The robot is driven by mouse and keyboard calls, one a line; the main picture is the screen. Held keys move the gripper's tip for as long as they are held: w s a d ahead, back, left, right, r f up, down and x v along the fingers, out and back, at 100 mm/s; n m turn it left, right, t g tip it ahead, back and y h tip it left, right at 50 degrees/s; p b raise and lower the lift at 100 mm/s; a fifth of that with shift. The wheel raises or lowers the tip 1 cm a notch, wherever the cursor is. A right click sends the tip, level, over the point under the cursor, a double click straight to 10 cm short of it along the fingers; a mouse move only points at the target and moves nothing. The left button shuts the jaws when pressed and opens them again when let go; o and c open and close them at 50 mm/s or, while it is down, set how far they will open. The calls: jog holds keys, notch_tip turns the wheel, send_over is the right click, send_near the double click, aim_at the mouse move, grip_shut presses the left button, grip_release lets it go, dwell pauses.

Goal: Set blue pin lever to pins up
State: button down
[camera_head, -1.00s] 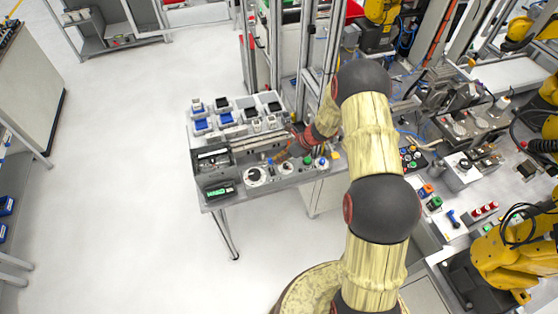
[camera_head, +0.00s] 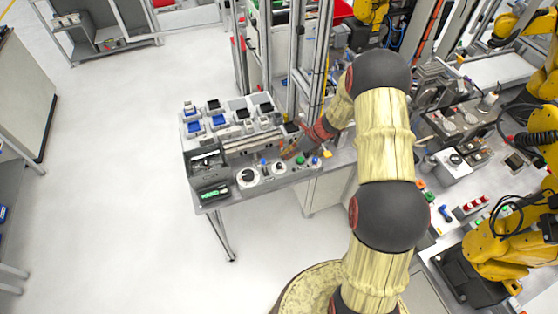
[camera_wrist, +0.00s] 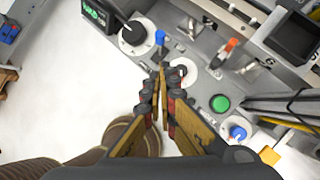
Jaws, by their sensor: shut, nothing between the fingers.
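The blue pin lever (camera_wrist: 160,38) stands upright on the grey panel in the wrist view, between a black dial and a white dial. It also shows as a small blue spot in the head view (camera_head: 264,162). In the head view my gripper (camera_head: 292,150) is over the bench, partly blurred against the panel. I cannot tell the lever's setting.
The black dial (camera_wrist: 133,34) and a green-lit display (camera_wrist: 95,14) are left of the lever. An orange-topped lever (camera_wrist: 230,45), green button (camera_wrist: 220,103) and blue knob (camera_wrist: 238,132) are to the right. Small bins (camera_head: 193,126) stand behind the panel.

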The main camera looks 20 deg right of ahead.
jog(key=shift+v, duration=2.8)
jog(key=shift+w, duration=0.1)
jog(key=s+a+r+n+h+b, duration=0.2)
jog(key=s+a+r+n+b, duration=0.1)
jog(key=s+n+b, duration=0.4)
jog(key=s+a+r+n+t+h+b, duration=0.1)
jog(key=s+a+r+n+b, duration=0.3)
jog(key=s+n+b, duration=0.4)
jog(key=s+a+r+n+t+h+b, duration=0.1)
jog(key=s+a+r+n+h+b, duration=0.2)
jog(key=s+n+b, duration=0.4)
jog(key=s+a+n, duration=0.1)
jog(key=s+n, duration=0.4)
jog(key=s, duration=0.4)
jog(key=shift+s+r+n, duration=0.3)
jog(key=shift+n, duration=0.1)
